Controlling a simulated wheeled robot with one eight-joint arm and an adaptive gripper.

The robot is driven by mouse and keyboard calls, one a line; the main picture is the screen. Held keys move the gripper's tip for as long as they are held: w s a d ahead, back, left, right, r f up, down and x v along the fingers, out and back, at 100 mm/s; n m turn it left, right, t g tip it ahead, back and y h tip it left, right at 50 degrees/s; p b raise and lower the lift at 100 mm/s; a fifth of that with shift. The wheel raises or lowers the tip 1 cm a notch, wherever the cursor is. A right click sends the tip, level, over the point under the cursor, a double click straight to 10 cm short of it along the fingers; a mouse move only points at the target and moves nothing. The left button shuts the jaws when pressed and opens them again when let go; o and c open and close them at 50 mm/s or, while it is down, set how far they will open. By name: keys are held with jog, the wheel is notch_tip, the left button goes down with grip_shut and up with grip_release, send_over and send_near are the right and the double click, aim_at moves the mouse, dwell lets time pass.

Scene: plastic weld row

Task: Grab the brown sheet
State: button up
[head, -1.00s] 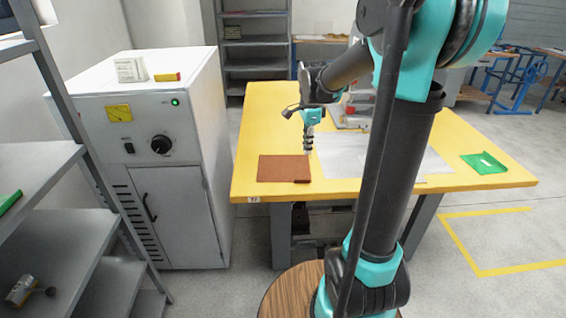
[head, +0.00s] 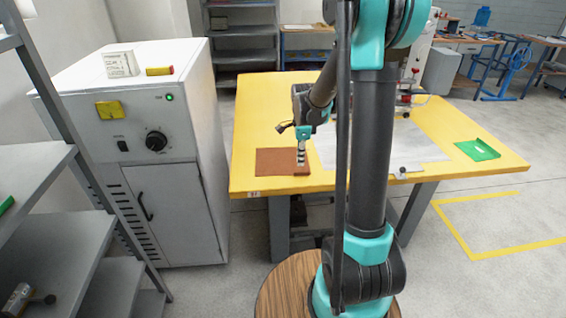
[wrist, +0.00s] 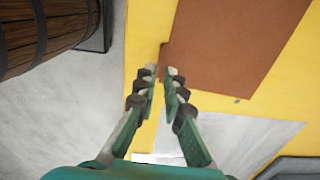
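The brown sheet (head: 273,162) lies flat near the front left of the yellow table. A small raised strip shows at its front right edge. In the wrist view the sheet (wrist: 240,42) fills the upper right, with a narrow edge or tab pointing between my fingers. My gripper (head: 301,160) points down at the sheet's right side, by the strip. In the wrist view my gripper (wrist: 161,73) is open, with a narrow gap and nothing held between the fingertips. I cannot tell whether the fingers touch the sheet.
A pale grey sheet (head: 328,150) lies right of the brown one, partly behind my arm. A green piece (head: 478,150) lies at the table's right. A white cabinet (head: 180,205) stands left of the yellow table (head: 262,110), with grey shelving (head: 40,165) nearer.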

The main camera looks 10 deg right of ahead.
jog(key=shift+s+d+f, duration=0.1)
jog(key=shift+d+f, duration=0.05)
jog(key=shift+f, duration=1.35)
jog(key=shift+d+f, duration=0.1)
jog(key=shift+f, duration=1.4)
grip_shut()
jog(key=shift+r, duration=0.15)
